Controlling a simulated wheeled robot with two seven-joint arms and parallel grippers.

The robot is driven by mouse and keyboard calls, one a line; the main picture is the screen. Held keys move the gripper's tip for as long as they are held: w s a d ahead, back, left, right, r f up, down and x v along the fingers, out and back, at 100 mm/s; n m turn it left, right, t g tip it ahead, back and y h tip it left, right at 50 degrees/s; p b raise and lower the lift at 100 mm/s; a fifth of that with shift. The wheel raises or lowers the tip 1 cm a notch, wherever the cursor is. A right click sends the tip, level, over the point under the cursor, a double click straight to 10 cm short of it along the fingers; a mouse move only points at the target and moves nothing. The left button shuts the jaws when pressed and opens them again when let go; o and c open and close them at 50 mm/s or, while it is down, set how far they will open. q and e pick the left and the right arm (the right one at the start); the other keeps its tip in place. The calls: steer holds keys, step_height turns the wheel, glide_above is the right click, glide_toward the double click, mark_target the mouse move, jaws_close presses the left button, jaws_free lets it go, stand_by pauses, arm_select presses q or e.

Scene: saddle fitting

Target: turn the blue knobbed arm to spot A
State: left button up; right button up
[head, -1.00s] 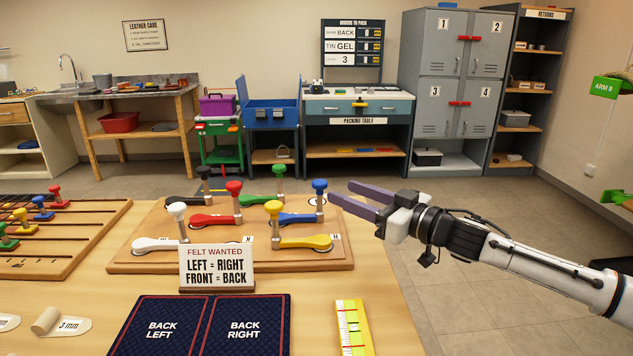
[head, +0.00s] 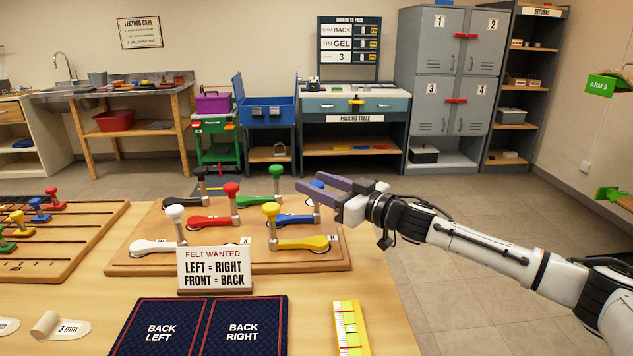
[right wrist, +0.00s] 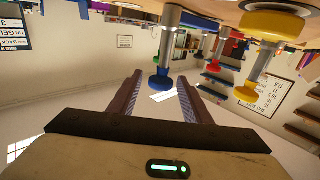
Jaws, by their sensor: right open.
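The blue knobbed arm (head: 296,219) lies on the wooden board (head: 125,262), behind the yellow arm, with its post and knob at its right end. My right gripper (head: 308,182) is open at the height of the blue knob and partly hides it. In the right wrist view, upside down, the blue knob (right wrist: 160,84) shows between the two open fingers (right wrist: 159,77), with a gap on either side. I cannot make out spot A's label. My left gripper is not in view.
Yellow (head: 300,243), red (head: 208,221), white (head: 155,246), green (head: 275,172) and black (head: 178,202) knobbed arms share the board. The yellow knob stands close in front of the blue arm. A felt sign (head: 215,268) stands at the board's front edge. Open floor lies right of the table.

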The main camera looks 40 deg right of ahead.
steer(key=shift+w+a, duration=0.1)
steer(key=shift+w, duration=0.15)
jaws_close()
